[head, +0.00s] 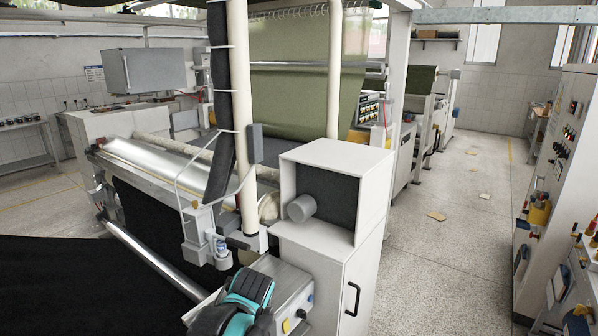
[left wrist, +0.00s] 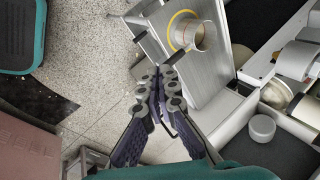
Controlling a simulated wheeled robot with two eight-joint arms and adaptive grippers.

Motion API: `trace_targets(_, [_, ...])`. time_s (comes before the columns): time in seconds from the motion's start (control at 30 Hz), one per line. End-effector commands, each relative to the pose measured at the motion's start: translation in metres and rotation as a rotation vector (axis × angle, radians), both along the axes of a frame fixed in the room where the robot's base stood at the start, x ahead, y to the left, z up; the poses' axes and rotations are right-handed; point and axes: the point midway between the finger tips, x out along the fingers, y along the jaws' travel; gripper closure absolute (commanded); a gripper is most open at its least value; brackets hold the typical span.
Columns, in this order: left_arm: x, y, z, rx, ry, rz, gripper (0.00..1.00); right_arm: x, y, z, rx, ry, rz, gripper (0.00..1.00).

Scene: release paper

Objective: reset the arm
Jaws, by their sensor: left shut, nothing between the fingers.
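My left gripper (left wrist: 160,78) shows in the left wrist view with its dark, jointed fingers together and nothing between them. Below the fingertips in that view is the speckled floor, with a grey metal panel carrying a yellow-ringed round fitting (left wrist: 190,34) close to the right. In the head view a teal and black part of my arm shows at the bottom centre, in front of the machine's control box (head: 292,290); the fingers cannot be made out there. My right gripper is not in view.
A white cabinet (head: 330,275) stands close to my arm on the right. A roller machine (head: 150,165) with dark fabric (head: 70,285) fills the left. The aisle floor (head: 455,250) is mostly open, with several small paper scraps (head: 437,215). A control cabinet (head: 562,130) lines the right.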

Motion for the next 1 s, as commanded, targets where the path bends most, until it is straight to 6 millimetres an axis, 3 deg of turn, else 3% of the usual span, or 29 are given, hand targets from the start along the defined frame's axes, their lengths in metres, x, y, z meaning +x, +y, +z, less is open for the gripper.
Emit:
trace_targets(0.03, [-0.023, 0.011, 0.002, -0.06, -0.025, 0.073, 1.0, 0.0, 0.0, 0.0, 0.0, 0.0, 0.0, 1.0])
trace_targets(0.2, [-0.087, 0.034, -0.001, -0.278, -0.116, 0.332, 1.0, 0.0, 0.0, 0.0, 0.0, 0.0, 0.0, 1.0])
trace_targets(0.43, [-0.154, 0.047, -0.025, -0.541, -0.214, 0.637, 1.0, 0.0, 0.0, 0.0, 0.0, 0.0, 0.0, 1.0])
trace_targets(0.63, [-0.177, 0.049, -0.039, -0.653, -0.252, 0.764, 1.0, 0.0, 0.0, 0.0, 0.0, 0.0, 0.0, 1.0])
trace_targets(1.0, [-0.179, 0.049, -0.039, -0.667, -0.257, 0.778, 1.0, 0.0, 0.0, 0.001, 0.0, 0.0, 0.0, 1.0])
